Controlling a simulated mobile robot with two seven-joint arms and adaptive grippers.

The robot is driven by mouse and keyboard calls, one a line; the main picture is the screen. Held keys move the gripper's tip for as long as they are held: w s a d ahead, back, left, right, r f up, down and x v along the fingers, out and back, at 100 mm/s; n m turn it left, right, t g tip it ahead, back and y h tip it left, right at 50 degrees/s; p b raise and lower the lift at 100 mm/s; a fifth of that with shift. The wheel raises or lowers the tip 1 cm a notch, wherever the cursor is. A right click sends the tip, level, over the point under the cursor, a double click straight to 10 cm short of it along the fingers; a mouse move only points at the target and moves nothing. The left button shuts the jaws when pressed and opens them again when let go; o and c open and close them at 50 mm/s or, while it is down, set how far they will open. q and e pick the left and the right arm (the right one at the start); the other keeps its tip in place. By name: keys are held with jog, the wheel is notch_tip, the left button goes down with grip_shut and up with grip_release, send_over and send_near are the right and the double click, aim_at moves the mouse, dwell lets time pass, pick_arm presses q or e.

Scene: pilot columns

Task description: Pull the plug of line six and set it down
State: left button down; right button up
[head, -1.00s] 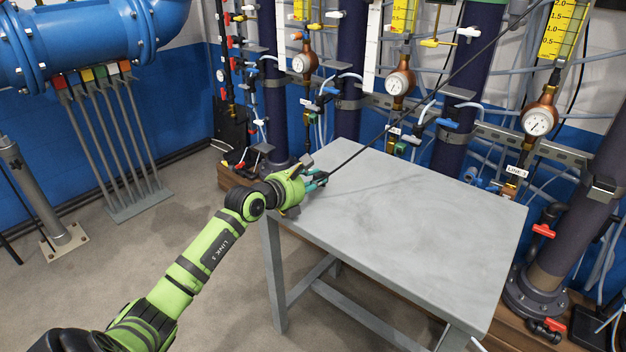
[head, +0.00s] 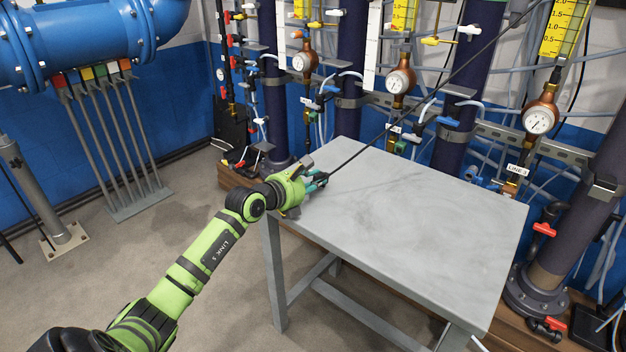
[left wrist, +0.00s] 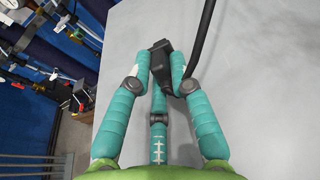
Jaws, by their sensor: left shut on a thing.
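My left gripper (head: 318,181) is over the left edge of the grey table, its teal fingers pointing right across the top. In the left wrist view its fingers are closed around a black plug (left wrist: 160,63). A black cable (left wrist: 204,38) bends away from the plug. In the head view the cable (head: 425,98) runs taut up to the top right. The plug is too small in the head view to tell whether it touches the table. My right gripper is not in view.
The grey table top (head: 420,215) is bare. Behind it stand dark columns with gauges (head: 400,81), valves and hoses. A sign reading LINE 5 (head: 517,169) is at the right. A blue pipe (head: 70,45) is at the upper left.

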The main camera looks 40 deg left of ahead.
pick_arm(q)
jog(key=shift+f, duration=0.15)
jog(key=c, duration=1)
grip_release()
jog(key=shift+c, duration=0.2)
jog(key=shift+s+f, duration=0.1)
jog(key=d+v, duration=0.1)
jog(key=v, duration=1.1)
jog(key=shift+a, duration=0.4)
